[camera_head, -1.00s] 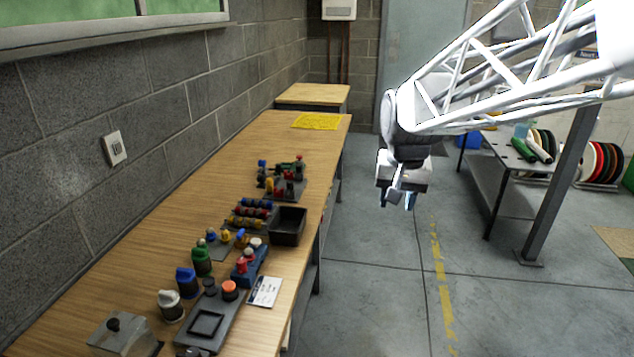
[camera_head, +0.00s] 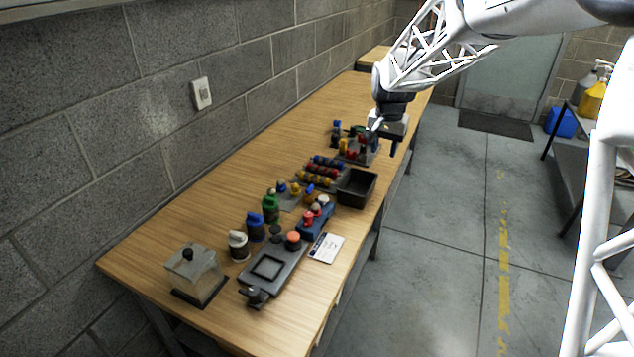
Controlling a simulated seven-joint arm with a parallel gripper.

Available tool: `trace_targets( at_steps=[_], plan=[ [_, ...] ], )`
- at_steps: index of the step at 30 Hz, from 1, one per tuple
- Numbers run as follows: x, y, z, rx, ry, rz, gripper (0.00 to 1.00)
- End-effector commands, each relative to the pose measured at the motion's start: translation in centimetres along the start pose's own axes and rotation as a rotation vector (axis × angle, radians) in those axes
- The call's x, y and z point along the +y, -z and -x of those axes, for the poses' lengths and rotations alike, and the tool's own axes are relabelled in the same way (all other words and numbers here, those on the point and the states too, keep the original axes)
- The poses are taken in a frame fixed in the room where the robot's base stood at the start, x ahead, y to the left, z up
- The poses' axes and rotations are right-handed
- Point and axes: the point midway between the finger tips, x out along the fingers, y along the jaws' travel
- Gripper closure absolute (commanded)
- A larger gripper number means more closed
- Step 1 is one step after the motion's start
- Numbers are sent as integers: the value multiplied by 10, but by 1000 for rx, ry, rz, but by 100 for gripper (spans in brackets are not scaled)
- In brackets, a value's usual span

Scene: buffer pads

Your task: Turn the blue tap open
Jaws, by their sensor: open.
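Two blue parts could be the blue tap, and I cannot tell which is. One is a blue-topped knob (camera_head: 255,226) on a dark round base, in a row between a white-topped knob (camera_head: 238,244) and a green-topped knob (camera_head: 270,207). The other is a small blue piece (camera_head: 337,126) at the far left of a cluster of coloured fittings on a grey board. My gripper (camera_head: 383,139) is open and empty. It points down and overlaps the right side of that far cluster in the picture, apart from both blue parts. It hides part of the cluster.
A black bin (camera_head: 357,187) stands near the bench's right edge. Rows of blue, red and yellow pieces (camera_head: 322,170) lie beside it. The wooden bench (camera_head: 180,218) is clear along the wall.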

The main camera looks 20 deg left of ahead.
Motion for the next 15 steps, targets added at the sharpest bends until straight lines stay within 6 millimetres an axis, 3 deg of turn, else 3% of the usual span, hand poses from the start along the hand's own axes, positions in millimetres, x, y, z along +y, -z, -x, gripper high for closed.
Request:
trace_targets(
  at_steps=[15],
  plan=[
    [-139,41,-93,-38,-14,6,57]
  ],
)
